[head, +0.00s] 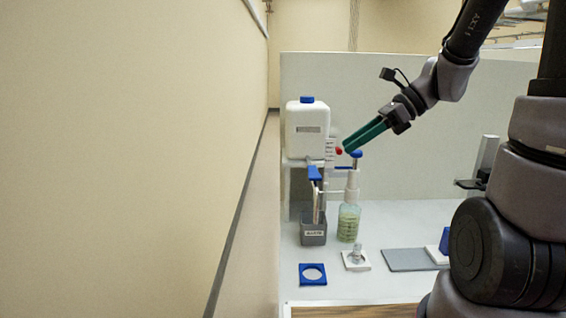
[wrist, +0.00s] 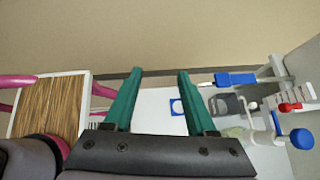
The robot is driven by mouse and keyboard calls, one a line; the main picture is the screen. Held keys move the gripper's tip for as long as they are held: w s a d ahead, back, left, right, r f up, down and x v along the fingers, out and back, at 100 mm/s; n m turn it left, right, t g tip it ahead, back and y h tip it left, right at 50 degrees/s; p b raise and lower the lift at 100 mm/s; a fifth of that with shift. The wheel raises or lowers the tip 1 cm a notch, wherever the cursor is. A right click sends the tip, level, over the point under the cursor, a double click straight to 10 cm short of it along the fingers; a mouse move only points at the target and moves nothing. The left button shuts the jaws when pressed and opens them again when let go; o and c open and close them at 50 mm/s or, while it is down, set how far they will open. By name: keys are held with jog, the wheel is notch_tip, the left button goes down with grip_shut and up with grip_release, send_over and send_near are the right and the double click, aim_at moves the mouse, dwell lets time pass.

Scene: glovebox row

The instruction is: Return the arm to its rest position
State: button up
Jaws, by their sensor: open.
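My gripper (head: 366,136) has green fingers and hangs in the air above the bench, in front of the back panel. In the wrist view my gripper (wrist: 158,80) has its two fingers well apart with nothing between them. My arm comes in from the upper right in the head view. The fingertips appear near a red knob (head: 339,150) and a blue cap (head: 356,154) in the head view; I cannot tell the exact distance.
A white jug (head: 307,130) stands at the back left. A bottle of pale green liquid (head: 348,224) and a grey holder (head: 313,232) stand below. A blue square ring (head: 312,274), a small glass piece (head: 355,257) and a grey mat (head: 409,260) lie in front. A wall (head: 130,150) bounds the left.

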jog(key=s+d+r+n+t+h, duration=0.6)
jog(key=s+d+r+n+h, duration=0.1)
jog(key=n, duration=0.9)
notch_tip(320, 180, up, 2)
jog(key=shift+s+d+r+h, duration=0.2)
jog(key=shift+s+d+h, duration=0.2)
jog(key=shift+d+h, duration=0.35)
